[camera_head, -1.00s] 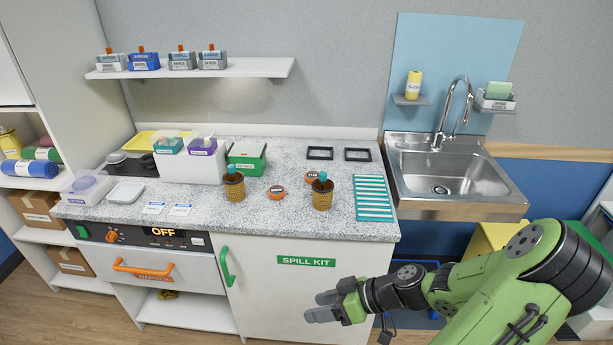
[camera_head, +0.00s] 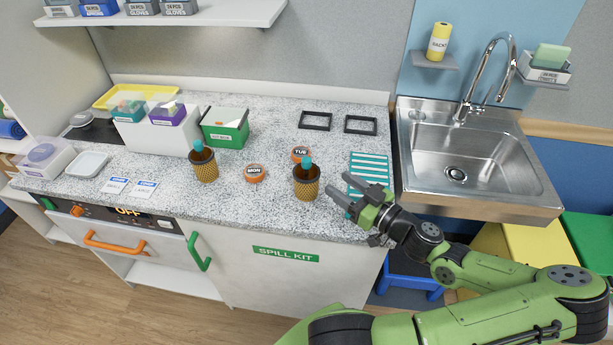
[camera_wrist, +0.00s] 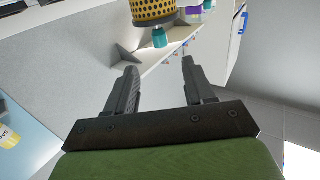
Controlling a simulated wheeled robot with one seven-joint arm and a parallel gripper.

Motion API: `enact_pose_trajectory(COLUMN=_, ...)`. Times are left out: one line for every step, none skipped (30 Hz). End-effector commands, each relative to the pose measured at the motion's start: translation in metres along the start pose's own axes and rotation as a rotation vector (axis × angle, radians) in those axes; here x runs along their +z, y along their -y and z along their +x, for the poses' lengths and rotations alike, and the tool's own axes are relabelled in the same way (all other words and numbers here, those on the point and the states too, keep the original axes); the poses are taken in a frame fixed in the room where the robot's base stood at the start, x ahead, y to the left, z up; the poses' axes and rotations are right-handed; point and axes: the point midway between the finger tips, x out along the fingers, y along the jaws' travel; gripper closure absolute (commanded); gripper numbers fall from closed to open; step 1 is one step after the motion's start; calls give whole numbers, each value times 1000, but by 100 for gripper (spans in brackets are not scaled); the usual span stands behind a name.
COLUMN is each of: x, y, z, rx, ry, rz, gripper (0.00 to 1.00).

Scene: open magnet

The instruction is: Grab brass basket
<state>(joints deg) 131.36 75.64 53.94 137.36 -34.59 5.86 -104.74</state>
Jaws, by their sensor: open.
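Two brass baskets with dark perforated sides stand upright on the speckled counter, each with a teal-topped item in it. The right brass basket (camera_head: 306,186) is near the counter's front edge; the left brass basket (camera_head: 205,170) stands further left. My gripper (camera_head: 337,183) is open and empty, just right of the right basket, fingers pointing at it. In the wrist view, a yellow perforated basket (camera_wrist: 153,11) shows upside down at the top, beyond the open fingertips, with its teal top (camera_wrist: 160,38) below it. It is cut off by the frame edge.
A teal striped mat (camera_head: 368,164) lies behind my gripper. Round tins marked MON (camera_head: 255,173) and TUE (camera_head: 301,154) sit near the baskets. A green box (camera_head: 226,128) is behind the left basket; the sink (camera_head: 460,158) is at right.

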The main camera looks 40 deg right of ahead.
Motion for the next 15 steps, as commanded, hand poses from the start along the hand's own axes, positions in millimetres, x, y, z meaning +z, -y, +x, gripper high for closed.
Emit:
enact_pose_trajectory(x=-1, y=1, z=14, rx=-7, ry=-3, rz=1, gripper=47)
enact_pose_trajectory(x=-1, y=2, z=22, rx=-7, ry=-3, rz=2, gripper=47)
enact_pose_trajectory(x=-1, y=2, z=32, rx=-7, ry=-2, rz=2, gripper=47)
enact_pose_trajectory(x=-1, y=2, z=39, rx=-6, ry=-2, rz=2, gripper=47)
enact_pose_trajectory(x=-1, y=2, z=46, rx=-6, ry=-3, rz=3, gripper=47)
enact_pose_trajectory(x=-1, y=1, z=53, rx=-5, ry=0, rz=2, gripper=47)
enact_pose_trajectory(x=0, y=1, z=58, rx=-4, ry=0, rz=2, gripper=47)
enact_pose_trajectory(x=-1, y=1, z=62, rx=-3, ry=0, rz=2, gripper=47)
enact_pose_trajectory(x=0, y=1, z=65, rx=-3, ry=-1, rz=2, gripper=47)
enact_pose_trajectory(x=0, y=1, z=68, rx=-3, ry=0, rz=3, gripper=47)
enact_pose_trajectory(x=0, y=1, z=72, rx=-2, ry=0, rz=3, gripper=47)
enact_pose_trajectory(x=1, y=2, z=78, rx=-3, ry=0, rz=3, gripper=47)
enact_pose_trajectory(x=1, y=2, z=84, rx=-4, ry=-2, rz=4, gripper=47)
enact_pose_trajectory(x=1, y=3, z=90, rx=-4, ry=-1, rz=4, gripper=47)
enact_pose_trajectory(x=2, y=4, z=98, rx=-4, ry=-2, rz=5, gripper=47)
